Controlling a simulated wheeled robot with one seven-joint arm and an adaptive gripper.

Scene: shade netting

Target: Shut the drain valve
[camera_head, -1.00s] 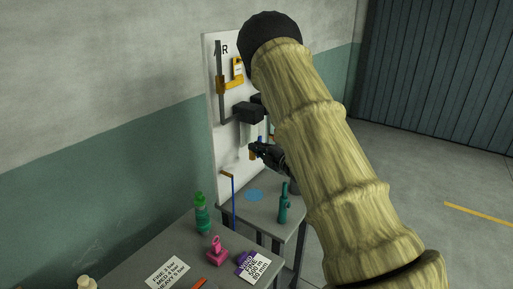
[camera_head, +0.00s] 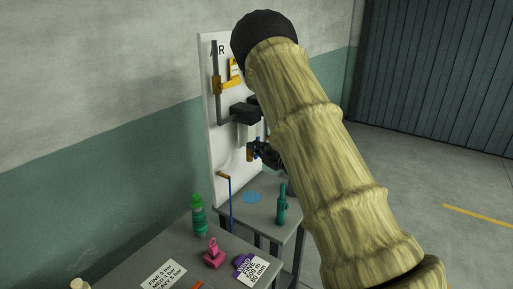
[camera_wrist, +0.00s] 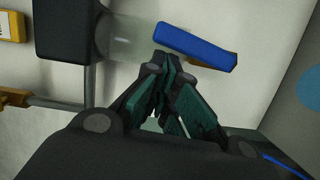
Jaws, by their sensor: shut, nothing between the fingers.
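A blue lever (camera_wrist: 197,47), which looks like the drain valve's handle, lies slanted across the upper middle of the wrist view. A brass-coloured piece (camera_wrist: 222,61) shows partly behind it and also in the head view (camera_head: 250,152). A clear bowl (camera_wrist: 125,38) is left of the lever, under a dark block (camera_wrist: 63,40). My gripper (camera_wrist: 163,66) is shut and empty, its fingertips close below the lever's left end; I cannot tell whether they touch it. In the head view my gripper (camera_head: 256,148) is small beside the white board.
The white board (camera_head: 222,140) carries a grey pipe and a yellow lever (camera_head: 226,84). Below it, a grey bench (camera_head: 262,220) holds a teal bottle (camera_head: 282,206). The nearer table has a green bottle (camera_head: 199,215), a pink object (camera_head: 213,254) and cards.

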